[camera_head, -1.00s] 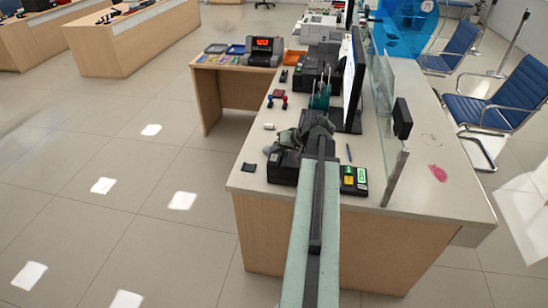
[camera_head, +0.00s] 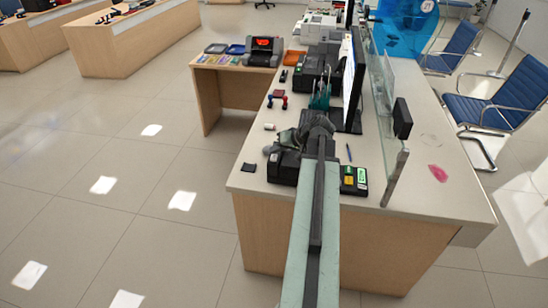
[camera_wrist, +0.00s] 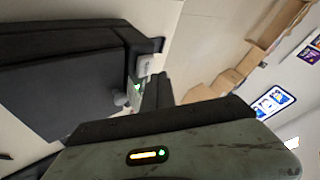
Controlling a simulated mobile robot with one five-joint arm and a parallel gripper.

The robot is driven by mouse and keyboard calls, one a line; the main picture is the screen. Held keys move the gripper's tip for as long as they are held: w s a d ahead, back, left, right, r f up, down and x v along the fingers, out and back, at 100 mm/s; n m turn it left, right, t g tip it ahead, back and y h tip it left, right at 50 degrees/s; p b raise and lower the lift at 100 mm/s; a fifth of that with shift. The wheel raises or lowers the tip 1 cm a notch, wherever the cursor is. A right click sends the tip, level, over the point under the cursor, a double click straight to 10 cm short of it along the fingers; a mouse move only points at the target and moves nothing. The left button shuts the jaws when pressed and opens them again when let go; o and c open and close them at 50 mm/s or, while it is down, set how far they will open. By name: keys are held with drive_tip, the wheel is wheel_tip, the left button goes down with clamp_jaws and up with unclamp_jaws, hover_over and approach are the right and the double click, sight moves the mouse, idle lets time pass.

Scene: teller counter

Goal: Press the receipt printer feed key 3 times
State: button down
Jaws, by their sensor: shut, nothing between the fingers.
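The receipt printer (camera_head: 284,166) is a black box near the front left corner of the counter, partly covered by my gripper. In the wrist view the black printer (camera_wrist: 65,85) fills the left side. A small pale grey key (camera_wrist: 144,66) and a green light (camera_wrist: 137,87) show on its edge. My gripper (camera_head: 271,148) is over the printer's far side. In the wrist view its dark shut fingers (camera_wrist: 157,88) are close beside the key and hold nothing. I cannot tell whether they touch it.
A black terminal with a green and yellow face (camera_head: 354,180) stands right of my arm. A small black pad (camera_head: 249,167) lies at the counter's left edge. A monitor (camera_head: 354,80) and glass screen (camera_head: 385,110) stand on the right. A white roll (camera_head: 269,127) lies beyond the printer.

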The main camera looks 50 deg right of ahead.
sight(276, 158)
drive_tip(key=shift+f+b, duration=0.35)
drive_tip(key=shift+f, duration=0.05)
drive_tip(key=shift+f+b, duration=0.5)
idle(0.5)
drive_tip(key=shift+r+p, duration=0.9)
drive_tip(key=shift+r, duration=0.05)
wheel_tip(276, 158, up, 5)
drive_tip(key=p, duration=0.5)
idle(0.6)
